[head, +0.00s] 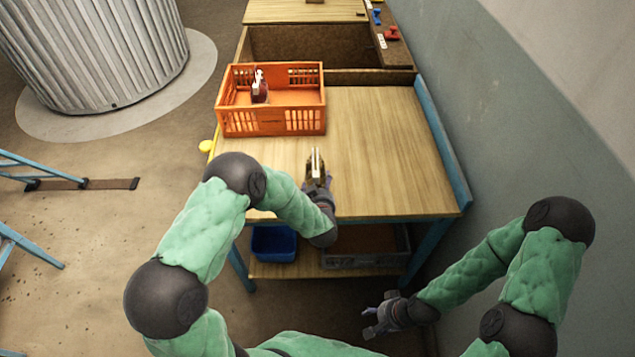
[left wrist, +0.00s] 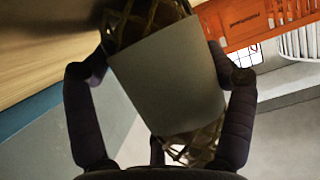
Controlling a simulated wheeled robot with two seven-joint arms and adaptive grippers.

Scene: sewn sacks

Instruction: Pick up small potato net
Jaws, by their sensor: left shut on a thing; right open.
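The small potato net (left wrist: 152,22) is a brown mesh sack with a plain grey-white band around its middle. In the left wrist view it fills the space between the two dark fingers of my left gripper (left wrist: 160,85), which is shut on it. In the head view the net (head: 316,166) shows small above the front part of the wooden table, at the end of my left gripper (head: 318,180). I cannot tell whether it touches the tabletop. My right gripper (head: 378,318) is open and empty, low in front of the table.
An orange crate (head: 270,122) stands on the table (head: 380,140) at the back left, with a dark red labelled item (head: 260,88) in it. The table's right half is clear, bounded by a blue side rail (head: 443,140). A blue bin (head: 273,243) sits on the lower shelf.

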